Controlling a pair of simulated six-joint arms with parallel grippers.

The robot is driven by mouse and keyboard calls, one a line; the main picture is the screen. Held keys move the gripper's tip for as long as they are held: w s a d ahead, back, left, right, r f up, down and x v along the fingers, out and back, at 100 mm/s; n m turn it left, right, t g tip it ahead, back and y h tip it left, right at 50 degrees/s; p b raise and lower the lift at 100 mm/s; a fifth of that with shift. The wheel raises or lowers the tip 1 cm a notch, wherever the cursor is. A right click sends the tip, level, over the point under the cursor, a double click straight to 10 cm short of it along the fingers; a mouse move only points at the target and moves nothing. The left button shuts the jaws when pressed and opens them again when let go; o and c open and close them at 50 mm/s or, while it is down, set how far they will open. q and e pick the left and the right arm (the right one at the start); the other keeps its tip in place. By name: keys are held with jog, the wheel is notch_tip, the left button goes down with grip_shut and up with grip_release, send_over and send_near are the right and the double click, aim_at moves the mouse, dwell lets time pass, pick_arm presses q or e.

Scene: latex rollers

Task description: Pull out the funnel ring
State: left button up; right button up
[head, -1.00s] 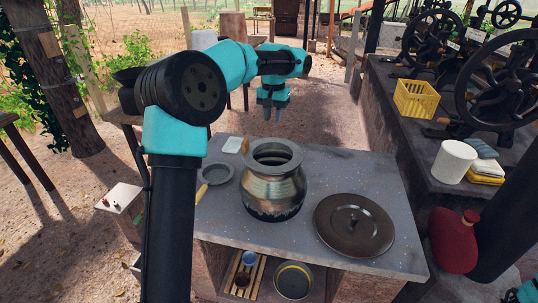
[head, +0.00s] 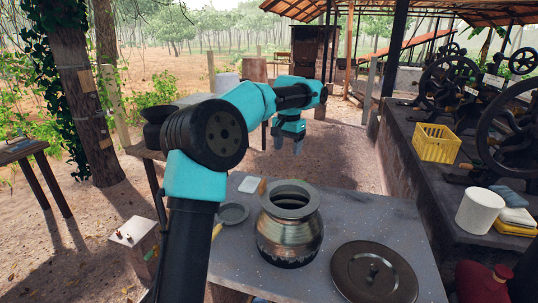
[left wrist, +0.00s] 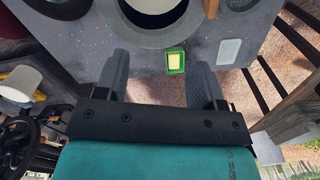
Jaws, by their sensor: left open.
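A metal pot (head: 290,232) with a wide flared mouth stands on the grey counter. I cannot pick out a funnel ring as a separate piece; the flared collar (head: 290,208) at the pot's mouth is the only ring-like part that shows clearly. My left gripper (head: 288,143) hangs beyond the pot, apart from it, with fingers pointing down. In the left wrist view its fingers (left wrist: 158,75) are spread and empty, and the pot's mouth (left wrist: 155,6) lies at the top edge. My right gripper is not in view.
A dark round lid (head: 374,284) lies right of the pot, a small pan (head: 232,213) left. A white slab (head: 249,184) lies behind the pan. A green box with yellow inside (left wrist: 176,61) shows between the fingers. A yellow basket (head: 436,144) and white cylinder (head: 479,211) are right.

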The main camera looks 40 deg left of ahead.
aim_at(264, 181)
pick_arm(q)
jog(key=o, duration=0.5)
jog(key=a+m, duration=0.2)
jog(key=m, duration=0.1)
jog(key=s+a+m, duration=0.1)
jog(key=a+m, duration=0.1)
jog(key=m, duration=0.2)
jog(key=s+a+m, duration=0.1)
jog(key=a+m, duration=0.1)
jog(key=m, duration=0.1)
jog(key=shift+r+m, duration=0.2)
jog(key=shift+m, duration=0.1)
jog(key=shift+o, duration=0.2)
jog(key=a+m, duration=0.1)
jog(key=m, duration=0.1)
jog(key=a+m, duration=0.1)
jog(key=shift+s+r+m, duration=0.1)
jog(key=shift+s+m, duration=0.25)
jog(key=shift+m, duration=0.05)
notch_tip(264, 181, down, 18)
jog(key=shift+r, duration=0.25)
jog(key=shift+c, duration=0.2)
jog(key=c, duration=1.1)
jog(key=shift+o, duration=0.2)
jog(key=shift+r, duration=0.1)
jog(key=shift+r, duration=0.75)
